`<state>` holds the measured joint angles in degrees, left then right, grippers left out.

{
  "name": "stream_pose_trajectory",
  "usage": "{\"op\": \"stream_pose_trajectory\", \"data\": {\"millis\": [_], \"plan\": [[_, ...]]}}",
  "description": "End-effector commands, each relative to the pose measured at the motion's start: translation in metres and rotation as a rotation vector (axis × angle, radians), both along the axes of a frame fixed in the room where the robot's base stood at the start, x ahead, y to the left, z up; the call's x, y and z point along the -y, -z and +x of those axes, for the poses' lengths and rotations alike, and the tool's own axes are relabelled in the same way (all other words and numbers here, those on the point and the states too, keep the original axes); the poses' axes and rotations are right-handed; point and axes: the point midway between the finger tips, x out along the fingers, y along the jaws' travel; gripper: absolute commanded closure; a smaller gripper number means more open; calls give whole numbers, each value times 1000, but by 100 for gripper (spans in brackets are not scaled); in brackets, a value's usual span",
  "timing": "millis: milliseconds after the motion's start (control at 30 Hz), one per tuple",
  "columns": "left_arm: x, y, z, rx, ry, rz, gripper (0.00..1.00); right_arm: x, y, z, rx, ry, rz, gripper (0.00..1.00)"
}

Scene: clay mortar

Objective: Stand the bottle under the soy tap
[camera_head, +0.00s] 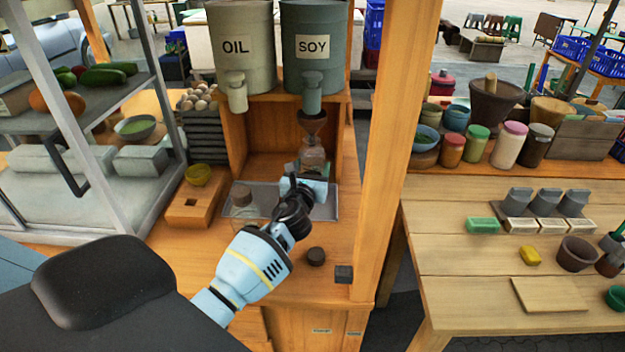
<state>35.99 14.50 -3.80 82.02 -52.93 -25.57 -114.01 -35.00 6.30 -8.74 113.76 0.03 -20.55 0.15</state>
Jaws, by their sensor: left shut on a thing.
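A clear glass bottle (312,157) stands upright in the wooden dispenser frame, below the grey-green SOY tank's tap (312,100). A brown funnel (312,122) sits at the bottle's mouth, just under the tap. My left gripper (305,187) is shut on the bottle low down, from the front; its fingers hide the bottle's base, so I cannot tell whether the base touches the metal tray (327,211). My right gripper is not in view.
A small dark round piece (316,256) and a dark block (343,274) lie in front. The OIL tank (241,45) is left of SOY. A wooden post (396,140) rises at right.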

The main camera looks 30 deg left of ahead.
Motion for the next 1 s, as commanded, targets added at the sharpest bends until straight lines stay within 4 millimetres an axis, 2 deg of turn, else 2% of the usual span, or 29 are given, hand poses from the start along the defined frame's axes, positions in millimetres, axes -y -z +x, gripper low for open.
{"op": "stream_pose_trajectory", "data": {"millis": [167, 433, 667, 833, 867, 1000], "plan": [[0, 2, 0, 1, 0, -1, 67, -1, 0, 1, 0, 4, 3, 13], [1, 38, 0, -4, 0, -1, 67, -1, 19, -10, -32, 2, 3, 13], [0, 33, 0, 3, 0, 1, 67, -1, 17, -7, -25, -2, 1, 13], [0, 38, 0, 1, 0, 0, 67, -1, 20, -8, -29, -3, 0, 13], [0, 39, 0, -1, 0, 0, 37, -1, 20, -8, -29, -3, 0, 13], [0, 38, 0, 0, 0, 0, 19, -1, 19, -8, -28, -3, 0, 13]]}}
